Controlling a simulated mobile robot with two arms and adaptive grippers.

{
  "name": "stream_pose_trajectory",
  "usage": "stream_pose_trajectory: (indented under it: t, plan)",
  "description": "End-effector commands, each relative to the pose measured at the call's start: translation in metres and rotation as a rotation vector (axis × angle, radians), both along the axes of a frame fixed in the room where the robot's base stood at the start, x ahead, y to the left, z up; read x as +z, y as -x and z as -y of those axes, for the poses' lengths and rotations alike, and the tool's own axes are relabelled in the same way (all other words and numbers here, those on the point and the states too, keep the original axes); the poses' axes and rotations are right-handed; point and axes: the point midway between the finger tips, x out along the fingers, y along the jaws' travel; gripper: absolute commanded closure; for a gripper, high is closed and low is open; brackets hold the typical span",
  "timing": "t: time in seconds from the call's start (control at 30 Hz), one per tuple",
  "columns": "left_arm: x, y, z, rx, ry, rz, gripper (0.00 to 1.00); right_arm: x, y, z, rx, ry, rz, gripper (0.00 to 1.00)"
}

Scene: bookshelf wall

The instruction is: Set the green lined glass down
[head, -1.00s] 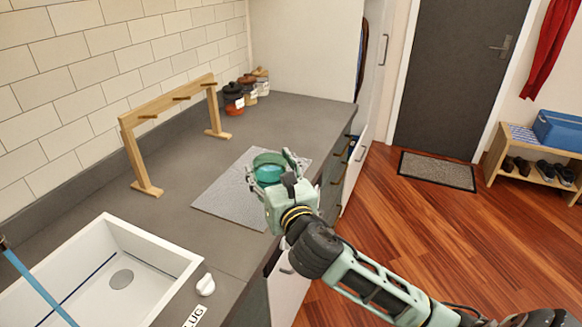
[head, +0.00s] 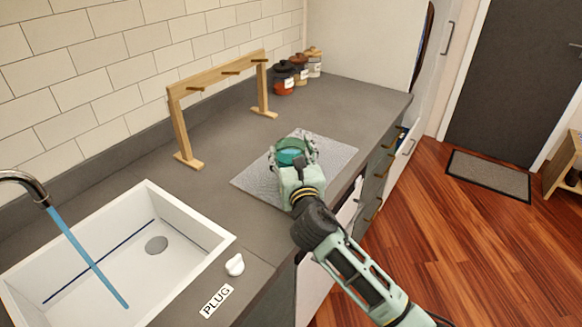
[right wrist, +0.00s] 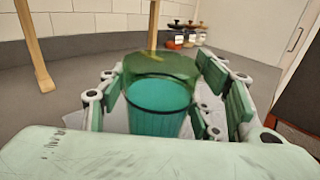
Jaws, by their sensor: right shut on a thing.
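The green lined glass (right wrist: 160,92) is upright between the fingers of my right gripper (head: 293,153), which is shut on it. In the head view the teal glass (head: 290,157) shows over the grey textured mat (head: 325,158) on the counter. I cannot tell whether its base touches the mat, as the gripper hides it. In the right wrist view the glass's upper part looks yellowish green and see-through, the lower part teal with fine lines. My left gripper is not in view.
A wooden rack with pegs (head: 218,76) stands behind the mat near the tiled wall. Several lidded jars (head: 284,78) stand at the back. A white sink (head: 190,290) with running water, a white plug (head: 235,265) and a PLUG label are at the left front.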

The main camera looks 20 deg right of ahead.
Motion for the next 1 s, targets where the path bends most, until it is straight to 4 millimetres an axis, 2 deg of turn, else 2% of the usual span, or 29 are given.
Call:
stream_pose_trajectory:
  t: [0.23,0.7,0.73,0.9,1.0]
  plan:
    - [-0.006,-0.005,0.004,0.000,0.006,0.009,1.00,-0.034,0.000,0.000,-0.001,-0.002,-0.002,0.80]
    - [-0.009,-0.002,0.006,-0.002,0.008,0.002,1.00,-0.042,0.000,0.000,0.000,0.000,0.001,0.80]
    - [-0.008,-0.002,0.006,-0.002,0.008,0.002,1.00,-0.043,0.000,0.000,0.000,0.000,-0.002,0.39]
    - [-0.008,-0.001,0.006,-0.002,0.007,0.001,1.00,-0.043,0.000,0.000,0.000,0.000,-0.002,0.24]
    - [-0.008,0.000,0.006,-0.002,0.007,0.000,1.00,-0.043,0.000,0.000,0.000,0.000,-0.002,0.22]
